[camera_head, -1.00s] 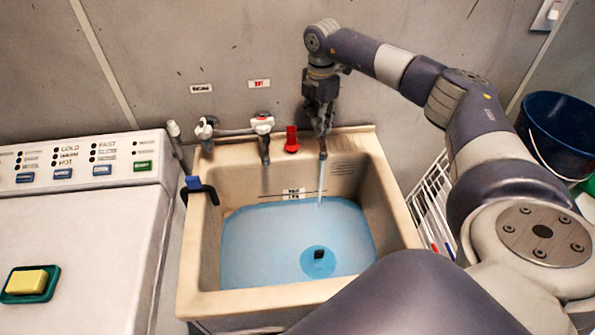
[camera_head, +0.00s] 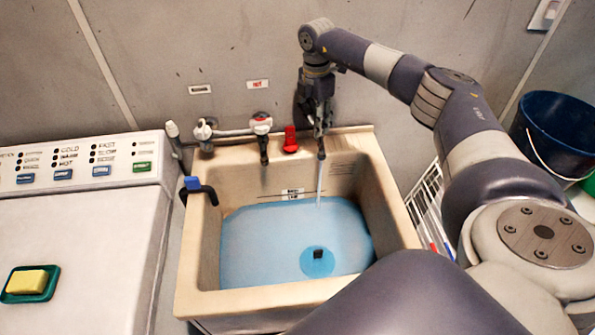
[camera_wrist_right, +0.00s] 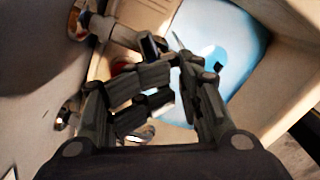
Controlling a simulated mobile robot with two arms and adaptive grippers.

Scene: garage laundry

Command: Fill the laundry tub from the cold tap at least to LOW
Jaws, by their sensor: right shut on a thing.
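The laundry tub (camera_head: 191,262) is a beige basin holding a pool of blue water (camera_head: 260,245). A thin stream (camera_head: 319,185) falls into it from the rightmost tap (camera_head: 321,154). Small level labels (camera_head: 292,192) sit on the back inner wall; the water's edge is close to the lower one, and their lettering is too small to read surely. My right gripper (camera_head: 322,125) is shut on that tap's handle, which it mostly hides. The gripper (camera_wrist_right: 155,95) also shows in the right wrist view, above the water. My left gripper is out of view.
A tap under a HOT label (camera_head: 262,124), another tap (camera_head: 203,132) and a red object (camera_head: 290,140) stand left of my gripper. A blue-handled black fitting (camera_head: 198,190) is on the left rim. A dark plug (camera_head: 318,254) shows underwater. A white rack (camera_head: 428,205) stands right.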

